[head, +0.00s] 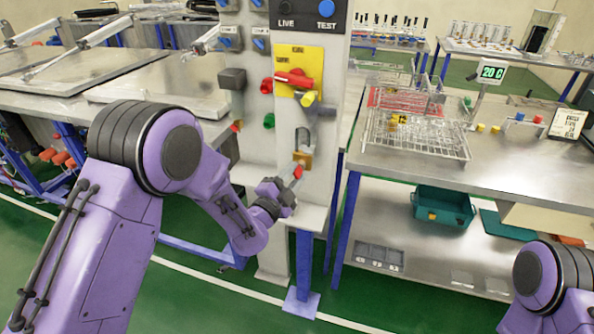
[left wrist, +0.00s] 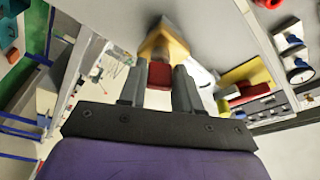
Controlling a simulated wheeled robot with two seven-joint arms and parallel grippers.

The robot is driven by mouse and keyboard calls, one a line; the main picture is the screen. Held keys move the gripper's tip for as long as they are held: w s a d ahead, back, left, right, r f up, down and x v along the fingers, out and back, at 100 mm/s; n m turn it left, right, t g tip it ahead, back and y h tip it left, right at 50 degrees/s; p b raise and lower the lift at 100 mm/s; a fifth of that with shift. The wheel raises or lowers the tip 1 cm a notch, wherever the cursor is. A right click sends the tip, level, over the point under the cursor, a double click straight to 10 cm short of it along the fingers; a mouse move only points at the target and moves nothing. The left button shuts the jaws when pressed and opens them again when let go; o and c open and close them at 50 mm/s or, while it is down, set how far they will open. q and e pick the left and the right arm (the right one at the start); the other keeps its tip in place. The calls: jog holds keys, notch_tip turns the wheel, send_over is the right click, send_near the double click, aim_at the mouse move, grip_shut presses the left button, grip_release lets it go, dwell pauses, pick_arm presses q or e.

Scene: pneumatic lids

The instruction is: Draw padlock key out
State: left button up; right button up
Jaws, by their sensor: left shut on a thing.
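The brass padlock (head: 303,159) hangs low on the front of a grey panel, below a yellow plate. A red key head (head: 298,173) sticks out from its underside. My left gripper (head: 292,182) is at the key from below left. In the left wrist view the two fingers are shut on the red key head (left wrist: 160,74), with the brass padlock (left wrist: 165,42) just beyond it. The key shaft between them is too small to make out. My right gripper is out of view; only part of my right arm shows at the lower right.
The grey panel (head: 262,130) carries a red rotary switch (head: 294,79) on the yellow plate, a green knob (head: 269,121) and a blue TEST button (head: 326,8). A steel table (head: 500,170) with wire racks stands to the right. Another steel bench (head: 130,95) is at left.

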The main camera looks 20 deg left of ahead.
pick_arm(q)
jog(key=shift+s, duration=1.4)
jog(key=shift+r, duration=0.1)
jog(key=s+r+p, duration=0.3)
jog(key=s+r, duration=0.2)
jog(key=r, duration=0.2)
jog(key=shift+a+r+p, duration=0.15)
jog(key=shift+p, duration=0.25)
